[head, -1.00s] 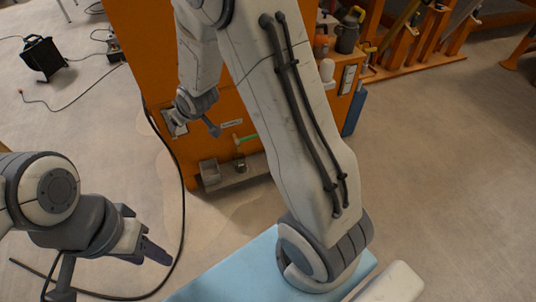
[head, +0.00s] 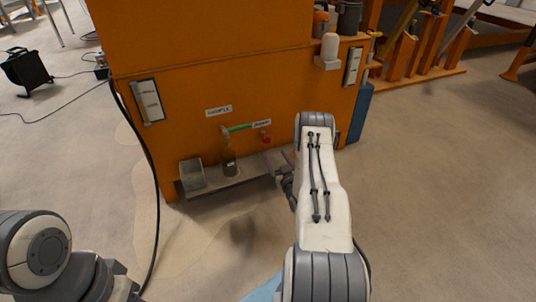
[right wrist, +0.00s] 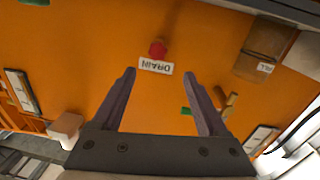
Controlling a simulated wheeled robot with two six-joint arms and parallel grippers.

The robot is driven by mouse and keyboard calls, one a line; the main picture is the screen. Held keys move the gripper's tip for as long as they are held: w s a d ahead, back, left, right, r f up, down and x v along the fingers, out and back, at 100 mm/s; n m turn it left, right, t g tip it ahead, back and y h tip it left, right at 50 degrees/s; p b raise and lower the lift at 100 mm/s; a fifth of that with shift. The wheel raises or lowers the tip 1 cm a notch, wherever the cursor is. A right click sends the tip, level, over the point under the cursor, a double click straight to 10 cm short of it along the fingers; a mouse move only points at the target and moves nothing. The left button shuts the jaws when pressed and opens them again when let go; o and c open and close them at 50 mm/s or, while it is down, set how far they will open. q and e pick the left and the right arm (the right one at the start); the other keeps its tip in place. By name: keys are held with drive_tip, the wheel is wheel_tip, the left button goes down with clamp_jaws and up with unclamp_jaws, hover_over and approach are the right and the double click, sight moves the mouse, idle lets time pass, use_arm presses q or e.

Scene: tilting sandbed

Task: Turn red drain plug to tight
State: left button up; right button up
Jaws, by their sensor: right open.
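The red drain plug (head: 265,138) sits on the front of the orange cabinet, right of a green-handled valve. In the right wrist view the red plug (right wrist: 157,48) shows beyond the fingertips, with the DRAIN label (right wrist: 156,66) upside down beside it. My right gripper (right wrist: 160,76) is open and empty, pointed at the plug and apart from it. In the head view my right gripper (head: 284,167) is below and right of the plug, partly hidden by its arm. My left arm is at the lower left; its fingers are out of frame.
The green valve handle (head: 238,128) is close left of the plug. Below is a grey ledge (head: 215,186) with a bottle (head: 229,162) and a grey box (head: 191,175). A black cable (head: 151,190) hangs at the cabinet's left. Floor in front is clear.

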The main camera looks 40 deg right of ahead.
sight(267, 141)
drive_tip(key=b+x, duration=0.2)
drive_tip(key=x, duration=0.1)
drive_tip(key=b+x, duration=0.1)
drive_tip(key=x, duration=0.2)
drive_tip(key=b+x, duration=0.2)
drive_tip(key=x, duration=0.1)
drive_tip(key=shift+d+f+b, duration=0.2)
drive_tip(key=shift+f+b, duration=0.05)
drive_tip(key=shift+b, duration=0.1)
drive_tip(key=shift+w+d+r, duration=0.1)
drive_tip(key=shift+w+d, duration=0.05)
drive_tip(key=shift+w, duration=0.35)
clamp_jaws()
